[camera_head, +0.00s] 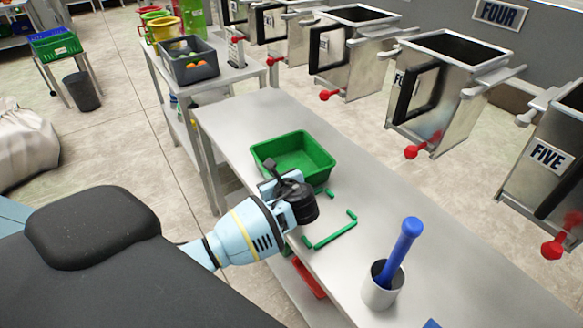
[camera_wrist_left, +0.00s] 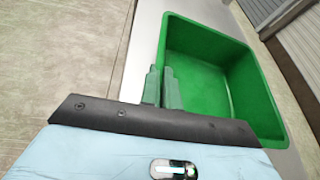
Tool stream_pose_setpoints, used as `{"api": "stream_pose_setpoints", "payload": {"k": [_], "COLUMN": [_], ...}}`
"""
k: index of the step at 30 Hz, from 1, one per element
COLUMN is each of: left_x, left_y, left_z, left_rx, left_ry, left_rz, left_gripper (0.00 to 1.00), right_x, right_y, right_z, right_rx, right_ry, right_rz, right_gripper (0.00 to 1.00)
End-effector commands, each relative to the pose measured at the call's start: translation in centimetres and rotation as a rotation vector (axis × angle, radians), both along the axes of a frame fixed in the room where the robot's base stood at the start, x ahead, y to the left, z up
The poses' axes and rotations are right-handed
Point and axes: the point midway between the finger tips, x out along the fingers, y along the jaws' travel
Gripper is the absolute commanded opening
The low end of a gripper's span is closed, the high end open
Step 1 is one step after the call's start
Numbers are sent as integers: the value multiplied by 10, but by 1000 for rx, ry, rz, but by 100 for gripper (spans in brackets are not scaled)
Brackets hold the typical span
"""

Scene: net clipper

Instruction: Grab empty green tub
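The green tub (camera_head: 296,152) stands upright and empty on the grey table. It also shows in the left wrist view (camera_wrist_left: 212,62), with its open inside facing the camera. My left gripper (camera_head: 272,170) is at the tub's near left rim in the head view. In the left wrist view, my left gripper's fingers (camera_wrist_left: 162,86) are close together, one on each side of the tub wall, and look shut on it. The wrist hides part of the tub's near side. My right gripper is in neither view.
A grey cup (camera_head: 382,288) with a blue-handled tool (camera_head: 404,245) stands nearer the front. Metal hoppers (camera_head: 440,85) line the right side. A second table at the back holds a dark crate (camera_head: 190,68).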

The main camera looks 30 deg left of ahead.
Motion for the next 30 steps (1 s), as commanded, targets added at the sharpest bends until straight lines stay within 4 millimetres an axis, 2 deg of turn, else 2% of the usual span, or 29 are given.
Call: {"api": "stream_pose_setpoints", "payload": {"k": [14,23,30], "left_x": [0,1,-44], "left_y": [0,0,29], "left_z": [5,40,43], "left_rx": [-1,1,4], "left_ry": [-3,-7,-2], "left_rz": [0,1,1], "left_gripper": [0,0,0], "right_x": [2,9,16], "right_y": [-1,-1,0], "right_z": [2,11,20], "right_rx": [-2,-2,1], "right_ry": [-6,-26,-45], "right_rz": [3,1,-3], "right_gripper": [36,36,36]}}
